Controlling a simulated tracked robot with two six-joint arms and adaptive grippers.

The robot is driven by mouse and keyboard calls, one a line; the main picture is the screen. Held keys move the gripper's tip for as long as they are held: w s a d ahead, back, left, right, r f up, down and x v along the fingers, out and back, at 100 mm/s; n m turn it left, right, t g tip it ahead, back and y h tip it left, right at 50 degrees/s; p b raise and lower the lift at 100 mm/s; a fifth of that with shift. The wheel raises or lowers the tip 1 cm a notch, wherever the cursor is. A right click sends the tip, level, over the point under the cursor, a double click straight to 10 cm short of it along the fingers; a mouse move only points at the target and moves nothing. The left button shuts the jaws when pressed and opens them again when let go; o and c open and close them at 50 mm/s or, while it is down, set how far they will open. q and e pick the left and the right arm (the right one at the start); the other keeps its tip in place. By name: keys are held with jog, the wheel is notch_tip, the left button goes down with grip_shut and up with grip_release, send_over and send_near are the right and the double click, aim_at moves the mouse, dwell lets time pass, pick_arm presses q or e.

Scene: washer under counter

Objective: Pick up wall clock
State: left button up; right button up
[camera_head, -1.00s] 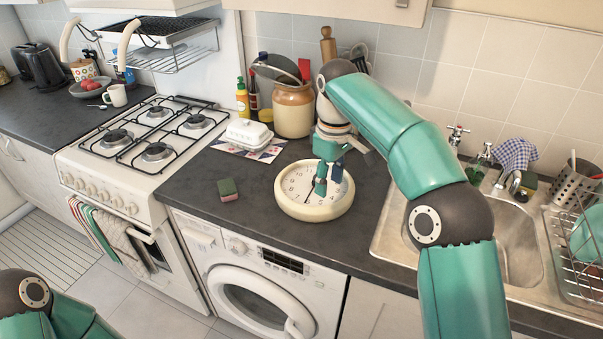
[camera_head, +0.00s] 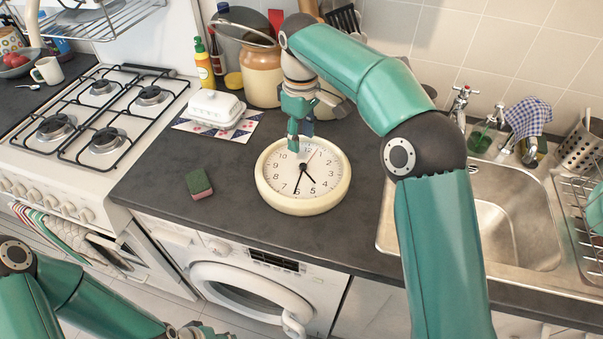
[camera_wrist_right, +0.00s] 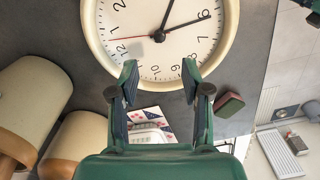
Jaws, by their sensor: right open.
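The wall clock (camera_head: 315,178) has a cream rim and a white face and lies face up on the dark counter. It fills the top of the right wrist view (camera_wrist_right: 110,38), partly cut off. My right gripper (camera_head: 299,142) points down over the clock's far edge, near the 12. Whether the fingertips touch the clock is unclear. My left gripper (camera_head: 197,330) shows only partly at the bottom edge; its jaws are not clear.
A green and red sponge (camera_head: 199,184) lies left of the clock. The gas hob (camera_head: 100,125) is at left, the sink (camera_head: 510,215) at right. Counter in front of the clock is bare.

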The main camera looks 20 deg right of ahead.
aim_at(303, 164)
notch_tip(303, 164, down, 2)
jog(key=shift+s+f, duration=0.15)
jog(key=shift+f, duration=0.1)
jog(key=shift+s+f, duration=0.2)
jog(key=shift+w+d+f, duration=0.1)
jog(key=shift+w+f, duration=0.05)
jog(key=shift+f, duration=0.4)
notch_tip(303, 164, down, 4)
jog(key=shift+d+f+p, duration=0.1)
jog(key=shift+p, duration=0.3)
jog(key=shift+f, duration=0.2)
grip_shut()
jog(key=shift+w+r, duration=0.1)
